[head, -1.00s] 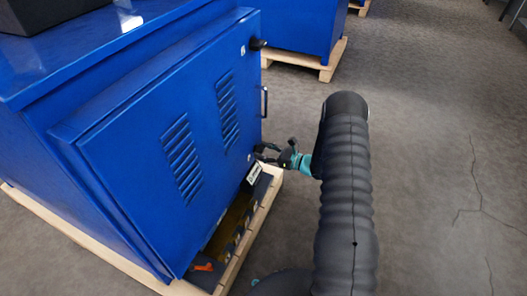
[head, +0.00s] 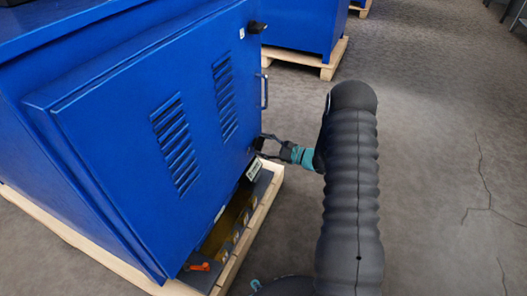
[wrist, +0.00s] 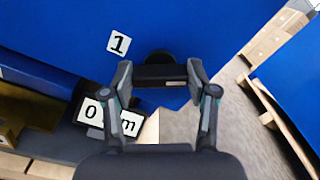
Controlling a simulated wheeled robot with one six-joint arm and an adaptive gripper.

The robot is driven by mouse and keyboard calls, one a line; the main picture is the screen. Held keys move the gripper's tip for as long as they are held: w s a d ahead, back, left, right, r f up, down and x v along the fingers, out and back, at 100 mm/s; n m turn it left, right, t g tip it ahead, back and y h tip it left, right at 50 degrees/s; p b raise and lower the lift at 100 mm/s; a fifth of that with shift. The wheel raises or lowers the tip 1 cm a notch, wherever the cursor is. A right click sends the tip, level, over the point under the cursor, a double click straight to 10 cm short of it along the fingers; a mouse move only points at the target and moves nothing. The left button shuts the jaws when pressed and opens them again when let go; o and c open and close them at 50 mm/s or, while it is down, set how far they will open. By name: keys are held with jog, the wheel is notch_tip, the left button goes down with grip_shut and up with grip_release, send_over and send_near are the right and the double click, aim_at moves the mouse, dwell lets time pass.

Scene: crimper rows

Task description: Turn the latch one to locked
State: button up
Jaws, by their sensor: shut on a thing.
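The blue cabinet door (head: 150,140) carries a lower black latch beside a white label "1" (wrist: 118,42). In the wrist view the latch's round base (wrist: 158,57) sits against the blue door, and its black handle bar (wrist: 160,76) lies crosswise between my fingertips. My gripper (wrist: 161,82) is shut on this bar, one finger at each end. In the head view my gripper (head: 268,145) is at the door's lower right corner, where the latch is mostly hidden. A second black latch (head: 257,27) is at the door's upper right.
A door handle (head: 264,92) stands between the latches. A small display reading "0" and "m" (wrist: 120,121) sits below the gripper. An orange part (head: 199,266) is low at the front. Another blue cabinet (head: 300,25) stands on a pallet behind. Floor at right is clear.

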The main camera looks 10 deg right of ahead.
jog(key=n+b, duration=0.1)
jog(key=n, duration=1)
jog(key=shift+s+a+f, duration=0.1)
jog(key=shift+f, duration=0.05)
jog(key=shift+n, duration=0.4)
jog(key=o, duration=1.2)
jog(key=shift+c, duration=0.2)
jog(key=v, duration=1.2)
